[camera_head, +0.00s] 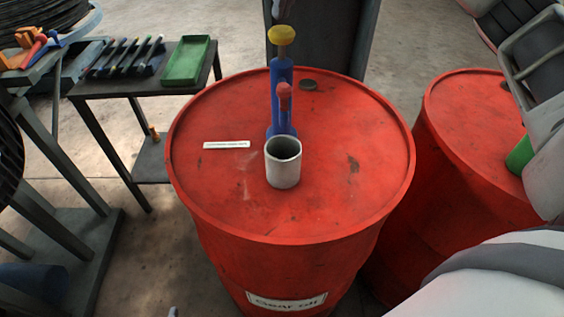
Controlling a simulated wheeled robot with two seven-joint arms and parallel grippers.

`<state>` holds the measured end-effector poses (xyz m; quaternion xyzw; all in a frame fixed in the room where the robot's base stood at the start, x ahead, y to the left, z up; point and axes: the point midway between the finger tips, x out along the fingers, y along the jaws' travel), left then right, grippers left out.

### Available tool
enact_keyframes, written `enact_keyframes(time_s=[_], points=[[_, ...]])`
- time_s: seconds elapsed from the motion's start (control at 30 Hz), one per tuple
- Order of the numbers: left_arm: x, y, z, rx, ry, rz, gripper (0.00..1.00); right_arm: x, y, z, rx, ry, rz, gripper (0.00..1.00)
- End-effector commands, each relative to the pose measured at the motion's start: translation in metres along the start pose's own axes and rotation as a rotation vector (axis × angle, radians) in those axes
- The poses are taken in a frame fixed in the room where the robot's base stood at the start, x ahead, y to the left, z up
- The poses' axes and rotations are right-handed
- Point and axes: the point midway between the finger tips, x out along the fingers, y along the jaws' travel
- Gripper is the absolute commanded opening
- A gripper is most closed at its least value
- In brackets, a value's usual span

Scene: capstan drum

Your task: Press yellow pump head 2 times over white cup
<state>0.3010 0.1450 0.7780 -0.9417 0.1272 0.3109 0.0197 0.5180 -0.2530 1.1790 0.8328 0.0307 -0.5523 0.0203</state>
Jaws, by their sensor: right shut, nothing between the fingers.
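A blue pump dispenser stands upright on the near red drum, with a yellow pump head (281,35) on top and a red spout (284,89) facing the viewer. The white cup (283,169) stands upright on the drum just in front of the pump, below the spout. It looks empty, though its bottom is in shadow.
A second red drum (465,105) stands at right. A dark stand holds a green tray (187,60) and tools. A dark post rises behind the pump.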

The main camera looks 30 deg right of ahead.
Motion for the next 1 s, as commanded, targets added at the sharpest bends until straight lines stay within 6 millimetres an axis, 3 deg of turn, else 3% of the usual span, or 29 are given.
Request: enact_keyframes(time_s=[0.4,0.6,1.0], points=[[-0.022,0.001,-0.029,0.001,-0.002,0.0,0.84,-0.04,0.0,-0.017,0.0,0.001,0.0,0.0],[-0.019,0.001,-0.025,0.001,-0.002,0.0,0.84,-0.052,0.0,-0.022,0.0,0.002,0.0,0.0],[-0.02,0.001,-0.025,0.001,-0.002,0.0,0.84,-0.054,0.0,-0.023,0.0,0.0,0.0,0.0]])
